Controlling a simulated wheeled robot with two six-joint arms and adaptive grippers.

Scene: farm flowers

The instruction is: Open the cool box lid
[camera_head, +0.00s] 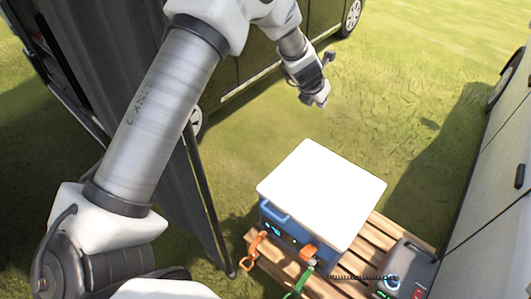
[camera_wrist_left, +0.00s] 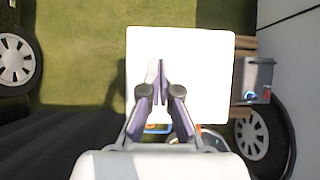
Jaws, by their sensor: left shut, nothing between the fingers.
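The cool box has a white lid (camera_head: 322,190) that lies flat and closed on its blue body (camera_head: 273,215). It stands on a slatted wooden table in the head view. My left gripper (camera_head: 318,98) is past the far edge of the lid in the head view, apart from it and empty. In the left wrist view the gripper (camera_wrist_left: 160,75) shows with its fingertips together, in front of the white lid (camera_wrist_left: 205,75). A strip of the blue body shows below the lid there. My right gripper is not in view.
The wooden table (camera_head: 374,240) also holds a grey case (camera_head: 412,262) at the right. An orange strap (camera_head: 254,246), an orange piece (camera_head: 308,253) and a green strap (camera_head: 297,283) are at the box's front. Vehicles stand on both sides. Grass beyond the box is clear.

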